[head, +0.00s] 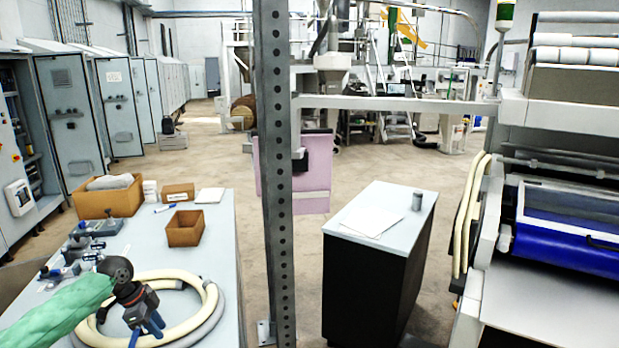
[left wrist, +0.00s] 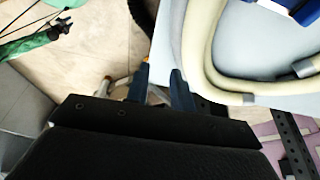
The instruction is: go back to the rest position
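My left gripper (head: 147,330) comes in from the lower left on its green-sleeved arm in the head view. It appears in front of and over the coiled cream and grey hose (head: 205,292) on the left table. In the left wrist view, its two dark blue fingers (left wrist: 161,88) stand apart with nothing held between them. The hose (left wrist: 196,45) lies to the right of the fingers there. My right gripper does not show in the head view.
The pale table (head: 215,250) holds a cardboard box (head: 107,197), a small brown box (head: 185,229) and metal fittings (head: 96,224). A perforated grey post (head: 277,180) rises just right of it. A dark cabinet (head: 375,285) and a blue-covered machine (head: 570,230) stand further right.

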